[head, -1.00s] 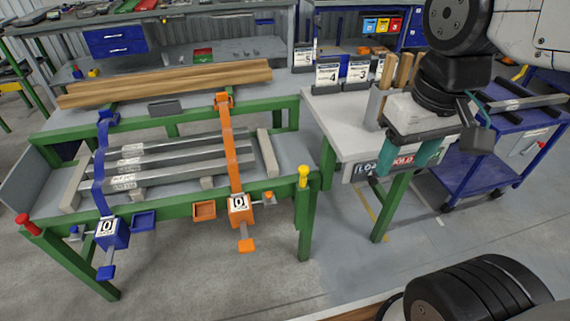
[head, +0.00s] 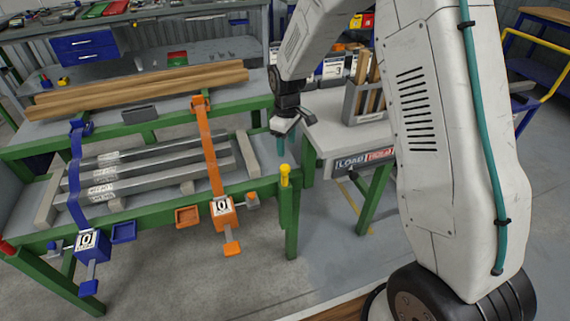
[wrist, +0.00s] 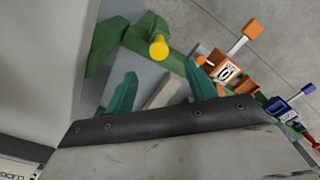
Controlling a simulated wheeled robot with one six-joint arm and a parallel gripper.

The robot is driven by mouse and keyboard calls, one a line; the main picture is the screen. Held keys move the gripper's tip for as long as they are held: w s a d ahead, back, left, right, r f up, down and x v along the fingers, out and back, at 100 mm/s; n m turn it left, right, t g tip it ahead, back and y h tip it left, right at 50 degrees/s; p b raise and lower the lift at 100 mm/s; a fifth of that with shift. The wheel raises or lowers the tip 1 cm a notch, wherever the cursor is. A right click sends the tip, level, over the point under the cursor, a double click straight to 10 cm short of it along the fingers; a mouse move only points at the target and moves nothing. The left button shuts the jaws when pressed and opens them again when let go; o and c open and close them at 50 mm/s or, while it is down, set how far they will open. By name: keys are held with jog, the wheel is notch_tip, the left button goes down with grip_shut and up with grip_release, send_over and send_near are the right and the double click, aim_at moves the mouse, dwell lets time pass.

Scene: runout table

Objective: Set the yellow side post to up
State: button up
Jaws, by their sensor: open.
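The yellow side post (head: 285,172) is a short round-capped post at the front right corner of the green-framed runout table (head: 262,184). In the wrist view the yellow post (wrist: 158,47) shows end-on, beyond my fingertips and roughly between them sideways. My gripper (head: 281,150) is open and empty, with teal fingers pointing down, above and behind the post in the head view. In the wrist view the gripper (wrist: 163,85) shows both fingers spread. It looks apart from the post. How high the post sits in its socket is hard to tell.
An orange strap ratchet (head: 223,212) and a blue one (head: 93,243) hang on the table's front. Grey bars (head: 150,168) lie strapped on top. A white side table (head: 340,140) with a LOAD/HOLD sign stands right of the gripper. A red post (head: 6,247) is at the left edge.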

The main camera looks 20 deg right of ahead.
aim_at(285, 167)
jog(key=f, duration=0.6)
jog(key=w+f, duration=0.1)
jog(key=f, duration=0.3)
jog(key=shift+a, duration=0.1)
